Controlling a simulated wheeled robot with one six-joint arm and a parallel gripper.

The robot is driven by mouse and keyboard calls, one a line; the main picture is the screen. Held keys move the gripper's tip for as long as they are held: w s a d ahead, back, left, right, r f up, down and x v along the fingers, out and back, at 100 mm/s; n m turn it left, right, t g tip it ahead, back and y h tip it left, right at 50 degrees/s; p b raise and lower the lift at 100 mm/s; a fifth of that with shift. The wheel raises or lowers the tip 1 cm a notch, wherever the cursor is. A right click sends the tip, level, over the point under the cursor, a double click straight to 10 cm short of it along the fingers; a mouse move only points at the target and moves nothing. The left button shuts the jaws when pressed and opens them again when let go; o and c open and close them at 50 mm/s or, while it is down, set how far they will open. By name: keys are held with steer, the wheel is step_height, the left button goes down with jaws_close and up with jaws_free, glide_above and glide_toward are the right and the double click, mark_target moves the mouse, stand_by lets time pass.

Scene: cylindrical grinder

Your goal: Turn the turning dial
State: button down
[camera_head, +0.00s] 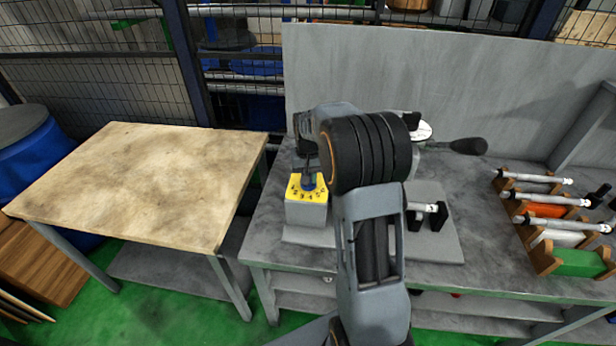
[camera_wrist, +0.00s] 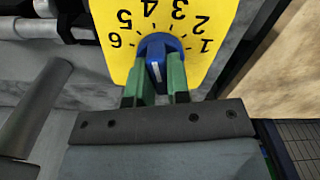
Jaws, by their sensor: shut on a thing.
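The turning dial is a blue round knob (camera_wrist: 159,50) with a white line on its grip, in the middle of a yellow face with black numbers (camera_wrist: 112,18). In the head view the yellow face (camera_head: 294,187) tops a grey block (camera_head: 306,214) on the bench, left of my arm. The blue knob (camera_head: 309,182) shows small there, under my gripper (camera_head: 311,170). In the wrist view the two green fingers of my gripper (camera_wrist: 157,78) sit on either side of the knob's grip and are shut on it. The white line points roughly along the fingers, away from the numbers.
The grey bench (camera_head: 465,201) carries a black-handled lever (camera_head: 468,146) behind my arm and a clamp-like part (camera_head: 428,213) right of it. Wooden racks with rods (camera_head: 545,209) stand at the right. A bare wooden table (camera_head: 150,180) is at the left.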

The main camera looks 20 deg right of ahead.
steer(key=shift+r, duration=0.1)
steer(key=c, duration=1.1)
jaws_free()
step_height(320, 180, up, 14)
steer(key=shift+f, duration=0.15)
steer(key=shift+a, duration=0.1)
